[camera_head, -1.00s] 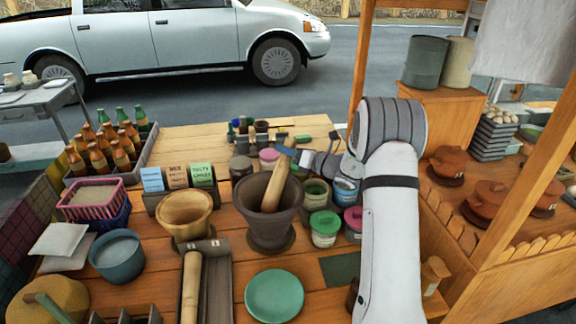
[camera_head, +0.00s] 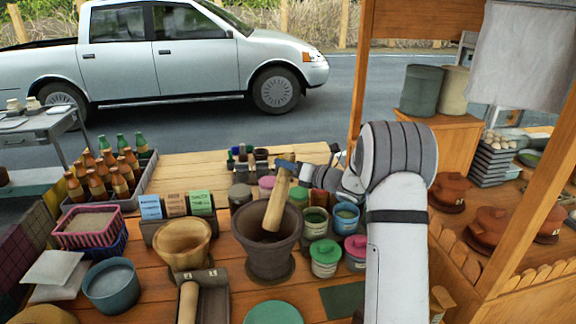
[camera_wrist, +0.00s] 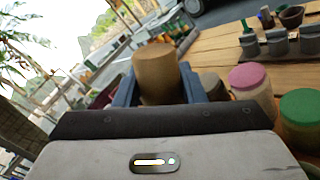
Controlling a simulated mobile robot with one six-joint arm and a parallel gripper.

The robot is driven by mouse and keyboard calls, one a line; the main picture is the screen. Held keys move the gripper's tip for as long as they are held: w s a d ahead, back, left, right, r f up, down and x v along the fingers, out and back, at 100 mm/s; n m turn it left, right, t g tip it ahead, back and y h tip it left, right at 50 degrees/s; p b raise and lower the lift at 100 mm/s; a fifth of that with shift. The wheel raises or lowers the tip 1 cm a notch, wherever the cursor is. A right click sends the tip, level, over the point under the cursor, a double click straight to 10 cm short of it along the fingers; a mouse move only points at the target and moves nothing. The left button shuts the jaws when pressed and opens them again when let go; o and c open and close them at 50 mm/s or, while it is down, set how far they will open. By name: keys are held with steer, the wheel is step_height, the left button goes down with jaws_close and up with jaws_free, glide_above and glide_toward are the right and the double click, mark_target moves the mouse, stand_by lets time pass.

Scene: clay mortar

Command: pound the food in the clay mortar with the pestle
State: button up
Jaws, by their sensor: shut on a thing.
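The dark clay mortar (camera_head: 270,262) stands upright on the wooden table in the head view. The light wooden pestle (camera_head: 276,204) leans slightly right, with its lower end inside the mortar's mouth. My gripper (camera_head: 287,165) is shut on the pestle near its top, above the mortar. In the wrist view, the pestle's round top (camera_wrist: 155,68) shows between the two blue-grey fingers of my gripper (camera_wrist: 157,88). The food inside the mortar cannot be made out in the dark bowl, and the mortar is not visible in the wrist view.
A wooden bowl-shaped mortar (camera_head: 182,243) stands left of the clay one. A green-lidded jar (camera_head: 325,258) and other tubs crowd its right side. A tray with a wooden roller (camera_head: 188,302) and a green plate (camera_head: 273,313) lie in front. Bottles (camera_head: 105,175) stand at the left.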

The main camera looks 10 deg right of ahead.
steer(key=shift+a+r, duration=0.1)
steer(key=shift+r, duration=0.1)
jaws_close()
steer(key=s+a+r+n+g+y+p, duration=0.4)
steer(key=s+a+r+n+g, duration=0.25)
steer(key=r+n, duration=0.35)
steer(key=n+b, duration=0.1)
steer(key=b, duration=1.2)
glide_above(268, 221)
steer(key=shift+g, duration=0.25)
step_height(268, 221, down, 18)
steer(key=shift+f, duration=0.25)
step_height(268, 221, up, 6)
steer(key=p, duration=0.4)
steer(key=shift+f, duration=0.1)
steer(key=shift+w, duration=0.1)
